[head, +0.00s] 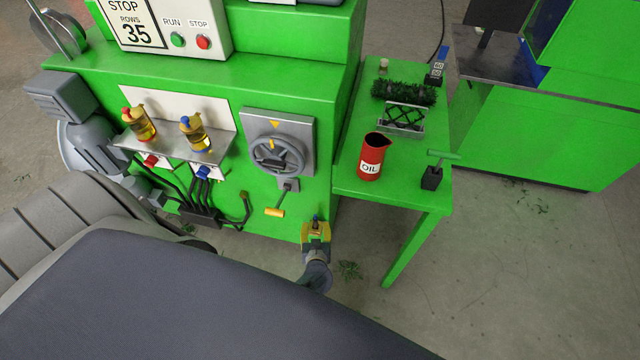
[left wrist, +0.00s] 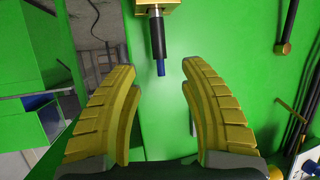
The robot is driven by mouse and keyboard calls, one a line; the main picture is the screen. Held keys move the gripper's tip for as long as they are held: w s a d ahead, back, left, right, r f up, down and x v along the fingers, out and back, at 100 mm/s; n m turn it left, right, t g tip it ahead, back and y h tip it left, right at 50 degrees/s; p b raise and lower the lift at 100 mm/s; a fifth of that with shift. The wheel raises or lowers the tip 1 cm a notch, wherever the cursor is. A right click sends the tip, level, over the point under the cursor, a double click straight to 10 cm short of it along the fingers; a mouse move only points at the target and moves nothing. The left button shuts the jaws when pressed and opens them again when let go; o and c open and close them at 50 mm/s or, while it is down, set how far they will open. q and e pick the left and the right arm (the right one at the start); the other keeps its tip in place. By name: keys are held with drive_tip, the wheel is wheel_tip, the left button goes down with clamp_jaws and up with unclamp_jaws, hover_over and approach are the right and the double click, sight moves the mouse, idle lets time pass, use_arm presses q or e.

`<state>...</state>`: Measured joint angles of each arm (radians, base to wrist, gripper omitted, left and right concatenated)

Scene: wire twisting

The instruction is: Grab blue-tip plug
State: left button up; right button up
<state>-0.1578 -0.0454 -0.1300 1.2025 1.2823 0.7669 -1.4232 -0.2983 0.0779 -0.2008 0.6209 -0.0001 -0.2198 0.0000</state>
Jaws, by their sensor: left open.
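The plug (left wrist: 158,42) is a black cylinder with a blue tip (left wrist: 160,68), fixed at a yellow block (left wrist: 155,6) at the top of the left wrist view. My left gripper (left wrist: 158,82) is open and empty, its two ridged yellow fingers on either side of the line of the plug. The blue tip lies in the gap near the fingertips, touching neither finger as far as I can see. In the head view the left gripper (head: 316,230) is in front of the green machine's lower right corner, with a small blue tip (head: 316,218) at it. My right gripper is not in view.
A green table (head: 430,215) at right holds a red oil can (head: 371,157).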

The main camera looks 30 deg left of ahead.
sight(315, 220)
use_arm(q)
drive_tip(key=shift+x, duration=2.95)
clamp_jaws()
